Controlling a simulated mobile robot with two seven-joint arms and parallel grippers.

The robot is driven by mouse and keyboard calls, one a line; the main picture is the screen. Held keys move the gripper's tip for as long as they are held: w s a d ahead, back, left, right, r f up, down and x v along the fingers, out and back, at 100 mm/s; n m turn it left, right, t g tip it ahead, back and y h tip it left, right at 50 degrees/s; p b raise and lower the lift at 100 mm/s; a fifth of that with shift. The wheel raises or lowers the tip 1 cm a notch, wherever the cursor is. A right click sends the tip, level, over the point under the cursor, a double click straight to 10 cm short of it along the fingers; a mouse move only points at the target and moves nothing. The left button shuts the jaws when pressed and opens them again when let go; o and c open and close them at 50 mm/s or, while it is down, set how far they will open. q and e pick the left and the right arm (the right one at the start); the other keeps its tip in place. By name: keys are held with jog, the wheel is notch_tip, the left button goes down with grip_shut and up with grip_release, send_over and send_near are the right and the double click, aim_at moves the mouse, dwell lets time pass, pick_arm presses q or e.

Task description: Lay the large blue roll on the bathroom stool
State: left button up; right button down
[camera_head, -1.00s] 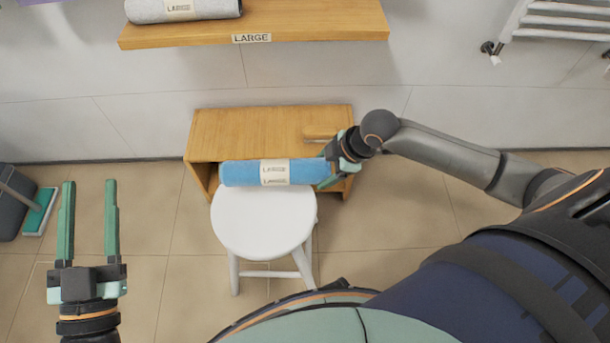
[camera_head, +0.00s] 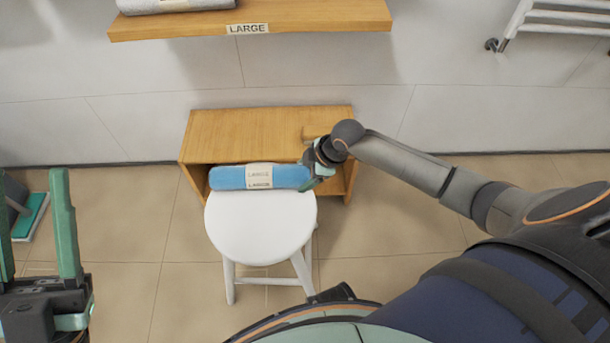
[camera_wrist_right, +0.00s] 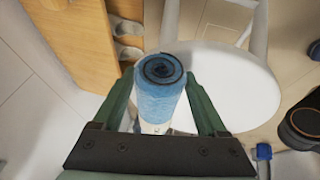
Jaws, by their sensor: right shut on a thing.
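The large blue roll (camera_head: 228,177) has a pale "LARGE" band and lies level across the far side of the white bathroom stool (camera_head: 261,229) in the head view. My right gripper (camera_head: 310,178) is shut on the roll's right end. In the right wrist view the roll (camera_wrist_right: 158,92) sits between the green fingers, its spiral end showing, with the stool seat (camera_wrist_right: 232,88) beside and below it. I cannot tell whether the roll touches the seat. My left gripper (camera_head: 36,225) is at the lower left, fingers apart and empty.
A wooden bench cabinet (camera_head: 245,130) stands right behind the stool. A wooden shelf (camera_head: 320,17) labelled "LARGE" holds a grey roll (camera_head: 175,5). A towel rail (camera_head: 560,18) is at upper right. Floor is free left of the stool.

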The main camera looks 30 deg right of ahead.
grip_release()
